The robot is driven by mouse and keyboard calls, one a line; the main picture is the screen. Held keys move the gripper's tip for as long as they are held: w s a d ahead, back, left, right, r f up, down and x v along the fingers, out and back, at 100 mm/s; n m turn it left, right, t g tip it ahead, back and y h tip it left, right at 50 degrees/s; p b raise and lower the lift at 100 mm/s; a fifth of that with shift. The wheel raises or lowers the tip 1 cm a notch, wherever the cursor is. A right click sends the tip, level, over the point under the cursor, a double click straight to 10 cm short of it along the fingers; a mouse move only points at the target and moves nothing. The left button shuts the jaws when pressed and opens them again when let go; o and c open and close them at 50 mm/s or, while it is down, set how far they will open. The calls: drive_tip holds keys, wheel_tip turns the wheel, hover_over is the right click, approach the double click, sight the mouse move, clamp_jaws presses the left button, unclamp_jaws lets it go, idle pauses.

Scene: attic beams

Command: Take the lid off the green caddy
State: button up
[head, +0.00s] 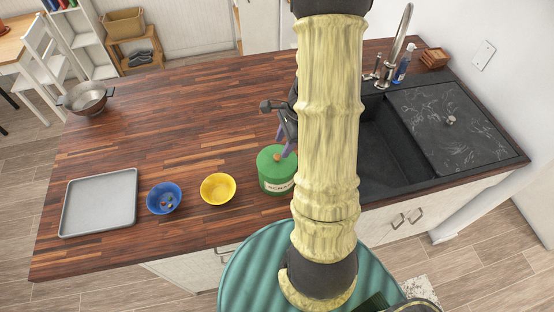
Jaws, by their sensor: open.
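The green caddy (274,186) stands upright on the wooden counter, left of my arm and near the counter's front edge. It has a pale label on its front. Its green lid (268,163) is on top, with a small orange-brown knob (277,157). My gripper (283,150) is open, with its purple fingers reaching down at the knob. I cannot tell whether the fingers touch the knob. My arm hides part of the gripper and the caddy's right side.
A yellow bowl (217,201), a blue bowl (153,205) with small pieces inside and a grey tray (76,221) stand to the left. A metal colander (87,110) is at the far left. The dark sink (390,149) lies to the right. The counter behind the bowls is clear.

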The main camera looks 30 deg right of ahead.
sight(278, 155)
drive_tip(key=shift+a+f+p, duration=0.25)
drive_tip(key=shift+f+p, duration=0.2)
drive_tip(key=shift+f, duration=0.15)
drive_tip(key=shift+p+x, duration=0.4)
drive_tip(key=shift+x, duration=1.55)
drive_tip(key=shift+c, duration=0.5)
clamp_jaws()
